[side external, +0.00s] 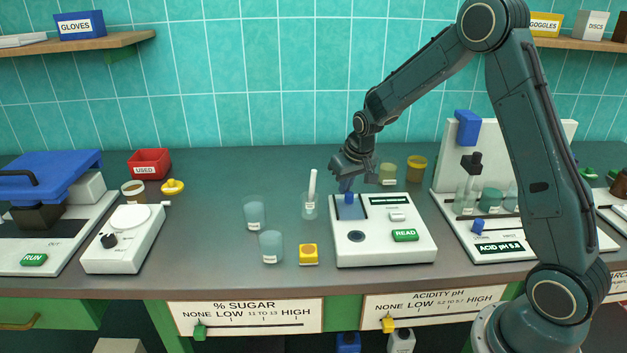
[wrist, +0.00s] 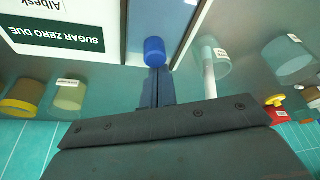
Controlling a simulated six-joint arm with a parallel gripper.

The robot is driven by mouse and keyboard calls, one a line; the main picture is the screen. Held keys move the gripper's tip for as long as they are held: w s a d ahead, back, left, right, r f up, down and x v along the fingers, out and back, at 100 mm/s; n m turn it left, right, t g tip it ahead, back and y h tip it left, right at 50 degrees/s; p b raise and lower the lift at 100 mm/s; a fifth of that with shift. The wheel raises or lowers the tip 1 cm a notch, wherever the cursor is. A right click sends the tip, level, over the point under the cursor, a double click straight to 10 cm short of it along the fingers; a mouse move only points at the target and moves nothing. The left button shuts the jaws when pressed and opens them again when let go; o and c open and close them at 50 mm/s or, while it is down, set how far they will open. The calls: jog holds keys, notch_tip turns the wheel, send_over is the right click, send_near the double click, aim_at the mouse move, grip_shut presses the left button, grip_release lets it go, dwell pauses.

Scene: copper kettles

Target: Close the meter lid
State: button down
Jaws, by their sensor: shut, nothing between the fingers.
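The meter (side external: 386,256) is a white box with a green READ button; part of it shows in the wrist view (wrist: 122,45). A blue lid panel (side external: 350,208) lies at its back left, and a dark round well (side external: 356,236) in front of it is uncovered. A blue knob (wrist: 154,50) stands on the panel. My gripper (side external: 346,180) is shut and empty, pointing down at the meter's back edge. In the wrist view its fingertips (wrist: 154,74) are right behind the knob; I cannot tell whether they touch it.
A beaker with a white stick (side external: 310,205) stands close left of the meter. Two more beakers (side external: 255,212) (side external: 271,246) and a yellow block (side external: 308,255) are farther left. Yellowish jars (side external: 388,173) (side external: 416,169) stand behind. The meter's display (wrist: 58,36) reads SUGAR ZERO DUE.

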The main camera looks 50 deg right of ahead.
aim_at(341, 211)
jog(key=s+a, duration=0.6)
jog(key=shift+s+a, duration=0.4)
jog(key=shift+s, duration=0.05)
jog(key=shift+f, duration=0.1)
jog(key=shift+w+d, duration=0.25)
jog(key=shift+w, duration=0.4)
jog(key=shift+w+d, duration=0.2)
jog(key=shift+w, duration=0.5)
jog(key=shift+w+d, duration=0.25)
jog(key=shift+w, duration=0.4)
jog(key=shift+r, duration=0.45)
jog(key=v, duration=0.9)
jog(key=shift+r, duration=0.2)
jog(key=shift+s+a+r, duration=0.1)
jog(key=shift+s+r, duration=0.05)
